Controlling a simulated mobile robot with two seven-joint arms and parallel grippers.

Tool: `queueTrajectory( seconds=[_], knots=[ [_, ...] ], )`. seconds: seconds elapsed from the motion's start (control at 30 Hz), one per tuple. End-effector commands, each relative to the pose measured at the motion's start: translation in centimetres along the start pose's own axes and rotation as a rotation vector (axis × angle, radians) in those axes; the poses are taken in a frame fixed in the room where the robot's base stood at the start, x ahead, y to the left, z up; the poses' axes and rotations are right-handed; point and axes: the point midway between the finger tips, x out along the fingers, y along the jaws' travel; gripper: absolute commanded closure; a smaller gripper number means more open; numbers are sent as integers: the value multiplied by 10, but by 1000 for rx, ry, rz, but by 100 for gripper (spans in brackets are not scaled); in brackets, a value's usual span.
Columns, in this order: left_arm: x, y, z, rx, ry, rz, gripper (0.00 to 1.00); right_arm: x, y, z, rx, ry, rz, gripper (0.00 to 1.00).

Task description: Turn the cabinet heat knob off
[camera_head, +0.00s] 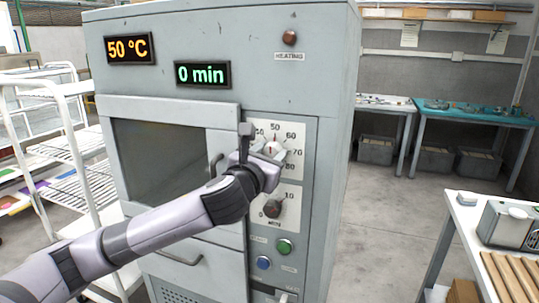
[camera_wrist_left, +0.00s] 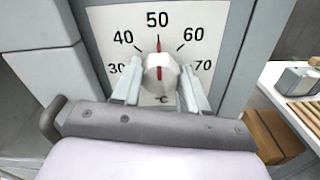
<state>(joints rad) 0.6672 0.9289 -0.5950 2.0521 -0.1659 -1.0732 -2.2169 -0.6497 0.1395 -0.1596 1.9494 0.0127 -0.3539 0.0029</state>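The temperature knob (camera_wrist_left: 159,74) is a pale round knob with a red line, on a white dial plate marked in °C. Its line points straight up at 50. My left gripper (camera_wrist_left: 160,84) is open, with one finger on each side of the knob; small gaps seem to show beside it. In the head view my left gripper (camera_head: 262,149) is at the upper dial and partly covers it. The grey cabinet (camera_head: 326,110) has a display (camera_head: 129,48) reading 50 °C. My right gripper is not in view.
A second display (camera_head: 202,74) reads 0 min. A dark timer knob (camera_head: 272,208), a green button (camera_head: 284,246) and a blue button (camera_head: 263,262) sit below the upper dial. The heating lamp (camera_head: 290,38) looks unlit. A white table (camera_head: 462,215) stands at right, a wire cart (camera_head: 75,150) at left.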

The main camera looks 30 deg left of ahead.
Motion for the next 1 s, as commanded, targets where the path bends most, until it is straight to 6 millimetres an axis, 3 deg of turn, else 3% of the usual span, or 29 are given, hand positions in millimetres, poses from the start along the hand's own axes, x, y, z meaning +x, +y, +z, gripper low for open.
queueTrajectory(
  seconds=[0.37, 1.0],
  knots=[
    [0, 0, -1, -100, 2, 0, 87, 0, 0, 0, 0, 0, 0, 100],
    [0, 0, -1, -672, 3, -1, 87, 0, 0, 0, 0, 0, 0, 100]
  ],
)
